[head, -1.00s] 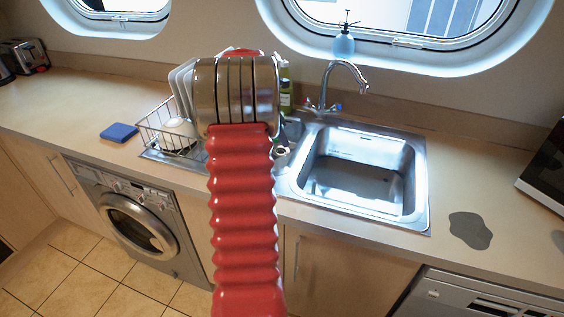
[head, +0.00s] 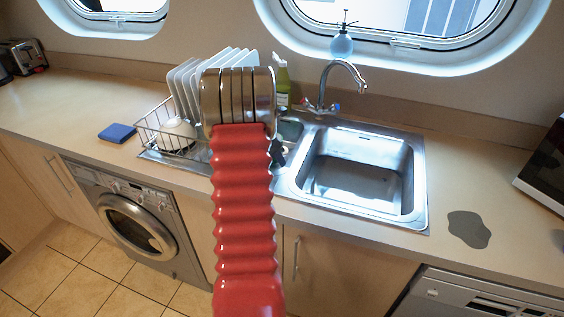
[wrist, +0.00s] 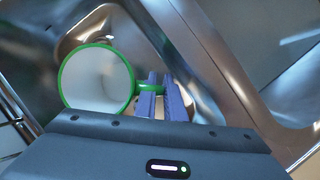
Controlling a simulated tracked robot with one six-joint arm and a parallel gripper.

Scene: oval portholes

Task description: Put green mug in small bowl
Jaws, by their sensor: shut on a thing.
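In the wrist view, the green mug (wrist: 95,80) shows its open mouth, with a bright green rim and a pale inside. The blue-grey fingers of my gripper (wrist: 160,92) are shut on its green handle, to the right of the mug's body. The mug is against the metal of the small bowl (wrist: 128,25), within its walls as seen from the wrist. I cannot tell whether it touches the bottom. In the head view, the small bowl (head: 291,130) lies left of the large basin, partly hidden by my arm. My arm hides the mug there.
The large sink basin (head: 357,175) is empty, with a tap (head: 340,75) behind. A dish rack (head: 160,135) with white plates (head: 190,85) stands left of my arm. A green bottle (head: 282,82) is behind.

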